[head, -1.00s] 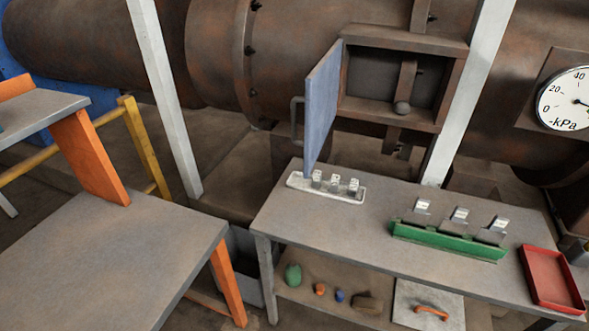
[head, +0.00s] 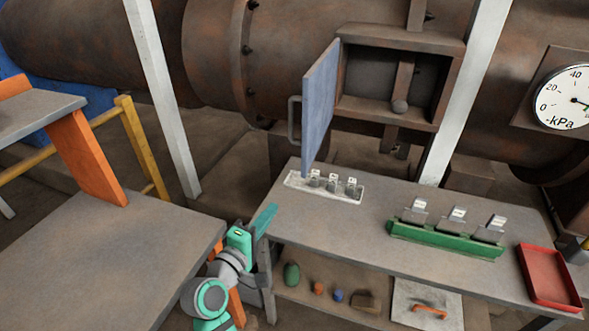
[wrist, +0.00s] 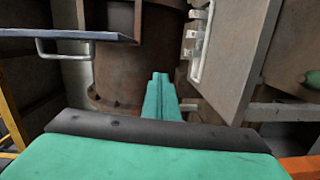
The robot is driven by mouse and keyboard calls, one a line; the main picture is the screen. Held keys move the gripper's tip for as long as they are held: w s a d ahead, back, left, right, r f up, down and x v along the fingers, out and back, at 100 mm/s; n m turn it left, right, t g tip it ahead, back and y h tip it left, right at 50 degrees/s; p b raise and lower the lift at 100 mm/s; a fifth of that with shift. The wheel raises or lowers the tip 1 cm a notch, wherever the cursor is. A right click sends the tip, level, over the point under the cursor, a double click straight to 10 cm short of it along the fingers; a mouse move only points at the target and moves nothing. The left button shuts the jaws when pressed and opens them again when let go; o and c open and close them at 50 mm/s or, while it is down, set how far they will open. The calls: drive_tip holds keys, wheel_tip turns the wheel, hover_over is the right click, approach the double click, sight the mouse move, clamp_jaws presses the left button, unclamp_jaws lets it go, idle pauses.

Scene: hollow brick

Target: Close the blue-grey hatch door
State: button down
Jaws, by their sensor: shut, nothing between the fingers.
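The blue-grey hatch door (head: 320,108) stands open in the head view, hinged at the left side of the brown hatch frame (head: 447,85) and swung out toward me. Its grey handle (head: 294,119) is on the door's left face. In the wrist view the door (wrist: 80,36) shows edge-on at the upper left, with the handle (wrist: 64,52) below it. My gripper (head: 265,219) is at the left end of the workbench, below and left of the door, apart from it. In the wrist view its teal fingers (wrist: 160,88) are together and empty.
The workbench (head: 370,222) carries a white tray with small blocks (head: 325,190) under the door, a green rack (head: 445,241) and a red tray (head: 549,277). A white post (head: 465,90) stands right of the hatch. A grey table (head: 110,260) is at left.

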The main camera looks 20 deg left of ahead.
wheel_tip(320, 180, up, 8)
drive_tip(key=a+r+h, duration=0.1)
drive_tip(key=a+h, duration=0.1)
drive_tip(key=a, duration=0.1)
drive_tip(key=w+d, duration=0.6)
drive_tip(key=w, duration=0.3)
drive_tip(key=shift+w+d+f+m, duration=0.25)
drive_tip(key=shift+w+d+m, duration=0.05)
drive_tip(key=shift+d, duration=0.05)
drive_tip(key=shift+d, duration=0.15)
